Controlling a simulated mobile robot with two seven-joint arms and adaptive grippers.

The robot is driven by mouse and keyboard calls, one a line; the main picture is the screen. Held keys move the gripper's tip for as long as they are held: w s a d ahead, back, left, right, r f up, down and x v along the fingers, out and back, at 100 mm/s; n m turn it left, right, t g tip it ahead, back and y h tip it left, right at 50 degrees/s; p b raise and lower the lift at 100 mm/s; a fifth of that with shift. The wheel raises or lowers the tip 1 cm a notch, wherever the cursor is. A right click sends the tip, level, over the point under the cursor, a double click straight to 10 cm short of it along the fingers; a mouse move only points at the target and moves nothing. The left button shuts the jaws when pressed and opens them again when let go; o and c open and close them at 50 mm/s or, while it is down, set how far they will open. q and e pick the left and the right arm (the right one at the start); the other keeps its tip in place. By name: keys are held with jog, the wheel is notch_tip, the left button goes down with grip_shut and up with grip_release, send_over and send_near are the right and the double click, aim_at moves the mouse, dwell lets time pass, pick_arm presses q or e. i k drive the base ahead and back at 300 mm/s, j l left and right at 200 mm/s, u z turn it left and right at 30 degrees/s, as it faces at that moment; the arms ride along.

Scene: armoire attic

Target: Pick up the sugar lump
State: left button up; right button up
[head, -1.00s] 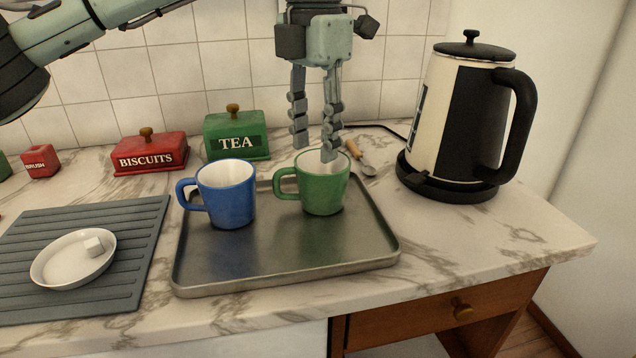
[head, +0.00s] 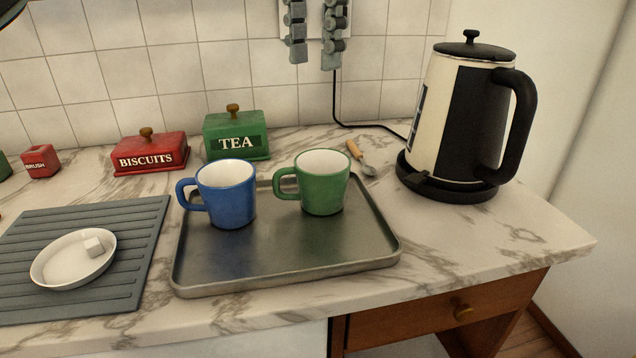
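A white sugar lump (head: 94,247) lies in a shallow white dish (head: 60,277) at the left, near the dish's upper right rim. The dish sits on a grey ribbed mat (head: 135,225). My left gripper (head: 314,62) is at the top edge of the head view, in front of the tiles and well above the green mug. Its two fingers point down with a gap between them and nothing is held. It is far to the right of the sugar lump and higher. My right gripper is not in view.
A metal tray (head: 290,270) holds a blue mug (head: 232,205) and a green mug (head: 325,192). Behind are a red biscuits box (head: 150,158), a green tea box (head: 236,145) and a spoon (head: 360,157). A kettle (head: 450,130) stands at the right.

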aim_at(93, 245)
jog(key=k, duration=1.5)
